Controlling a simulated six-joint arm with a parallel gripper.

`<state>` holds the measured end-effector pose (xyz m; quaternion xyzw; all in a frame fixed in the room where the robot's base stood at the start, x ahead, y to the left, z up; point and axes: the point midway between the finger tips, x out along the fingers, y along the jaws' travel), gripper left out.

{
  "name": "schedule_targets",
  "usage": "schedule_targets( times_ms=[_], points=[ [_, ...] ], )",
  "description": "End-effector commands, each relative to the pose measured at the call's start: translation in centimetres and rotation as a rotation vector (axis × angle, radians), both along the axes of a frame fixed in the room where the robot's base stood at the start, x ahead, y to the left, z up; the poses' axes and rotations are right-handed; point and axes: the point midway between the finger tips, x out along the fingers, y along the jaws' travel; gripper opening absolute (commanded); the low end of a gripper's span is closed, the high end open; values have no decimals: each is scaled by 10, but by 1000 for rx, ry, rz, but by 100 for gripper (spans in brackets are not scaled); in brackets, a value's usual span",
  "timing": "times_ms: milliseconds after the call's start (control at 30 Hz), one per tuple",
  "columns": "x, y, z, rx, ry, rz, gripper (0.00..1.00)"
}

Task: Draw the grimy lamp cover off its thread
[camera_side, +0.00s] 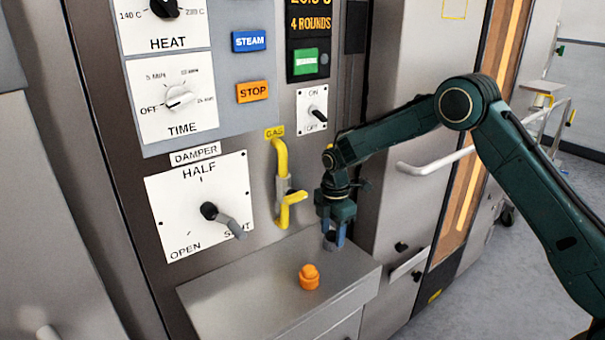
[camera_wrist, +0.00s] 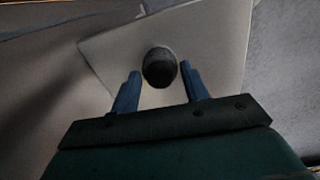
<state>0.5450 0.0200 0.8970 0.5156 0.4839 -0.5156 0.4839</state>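A dark, rounded cap, which looks like the grimy lamp cover (camera_wrist: 160,68), stands on the pale ledge in the wrist view. My gripper (camera_wrist: 161,75) has its two blue fingers on either side of it, with a small gap showing at each side. In the side view my gripper (camera_side: 334,238) points down at the back right of the ledge, and a dark bit of the cover (camera_side: 329,242) shows by the fingertips. The fingers partly hide it, and its thread is not visible. A clean orange cap (camera_side: 309,277) stands upright on the ledge, apart from my gripper.
The grey metal ledge (camera_side: 235,303) juts out below the oven's panel. A yellow gas pipe with a handle (camera_side: 288,195) is close left of my gripper, and the damper lever (camera_side: 223,220) is further left. A white door handle (camera_side: 435,162) is to the right.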

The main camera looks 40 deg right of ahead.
Motion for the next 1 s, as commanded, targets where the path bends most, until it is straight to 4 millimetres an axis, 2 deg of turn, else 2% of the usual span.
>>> schedule_targets(
  times_ms=[33, 133, 167, 267, 300, 433, 1000],
  points=[
    [0, 0, 0, 0, 0, 0, 35],
    [0, 0, 0, 0, 0, 0, 16],
    [0, 0, 0, 0, 0, 0, 38],
    [0, 0, 0, 0, 0, 0, 19],
    [0, 0, 0, 0, 0, 0, 38],
    [0, 0, 0, 0, 0, 0, 13],
    [1, 0, 11, 0, -1, 0, 13]
  ],
)
